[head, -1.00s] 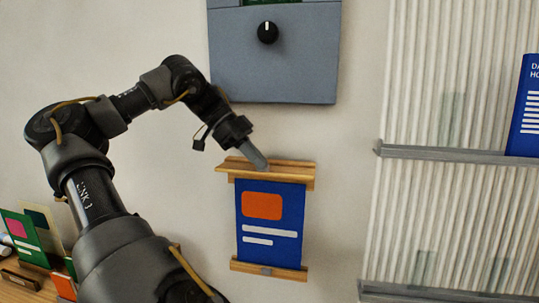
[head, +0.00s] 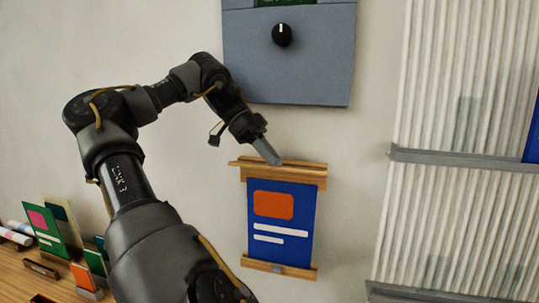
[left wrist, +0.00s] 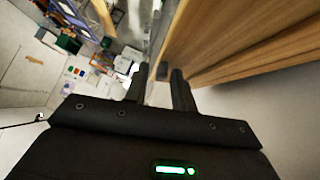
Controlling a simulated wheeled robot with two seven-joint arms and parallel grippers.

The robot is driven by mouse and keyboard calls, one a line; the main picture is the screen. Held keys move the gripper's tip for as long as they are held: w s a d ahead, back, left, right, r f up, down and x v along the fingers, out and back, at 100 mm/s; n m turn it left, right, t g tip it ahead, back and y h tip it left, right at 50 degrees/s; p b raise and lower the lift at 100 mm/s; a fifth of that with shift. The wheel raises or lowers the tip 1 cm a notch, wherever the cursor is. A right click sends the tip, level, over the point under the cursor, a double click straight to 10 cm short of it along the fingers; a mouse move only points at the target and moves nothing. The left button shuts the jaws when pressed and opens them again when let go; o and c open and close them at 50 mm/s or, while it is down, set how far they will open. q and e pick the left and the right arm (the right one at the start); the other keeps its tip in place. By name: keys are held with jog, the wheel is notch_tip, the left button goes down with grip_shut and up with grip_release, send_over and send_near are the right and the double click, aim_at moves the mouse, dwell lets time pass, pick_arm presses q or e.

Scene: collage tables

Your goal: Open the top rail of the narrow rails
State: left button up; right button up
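The wooden top rail (head: 305,173) and the wooden bottom rail (head: 295,270) are mounted on the wall, with a blue poster (head: 282,235) between them. The bottom rail has a small grey tab at its middle. My left gripper (head: 275,160) is at the middle of the top rail, its fingertips at the rail's upper edge. In the left wrist view the two dark fingers (left wrist: 160,76) stand apart, with a small grey piece between or just beyond their tips. Wood (left wrist: 240,40) lies close on the right there. I cannot tell whether the fingers touch the grey piece. My right gripper is not in view.
A grey-blue wall box (head: 290,60) with a black knob hangs above the rails. Ribbed panels with grey rails (head: 450,160) are on the right. A wooden table (head: 20,280) with upright cards is at lower left.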

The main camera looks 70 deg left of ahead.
pick_arm(q)
jog(key=shift+o, duration=0.4)
jog(key=shift+s+a+r, duration=0.1)
jog(key=shift+s+a, duration=0.05)
jog(key=shift+a, duration=0.05)
jog(key=b+v, duration=0.1)
jog(key=v, duration=0.2)
jog(key=shift+s+a, duration=0.2)
jog(key=shift+a, duration=0.05)
jog(key=s+a, duration=0.7)
jog(key=a, duration=0.1)
jog(key=shift+s, duration=0.2)
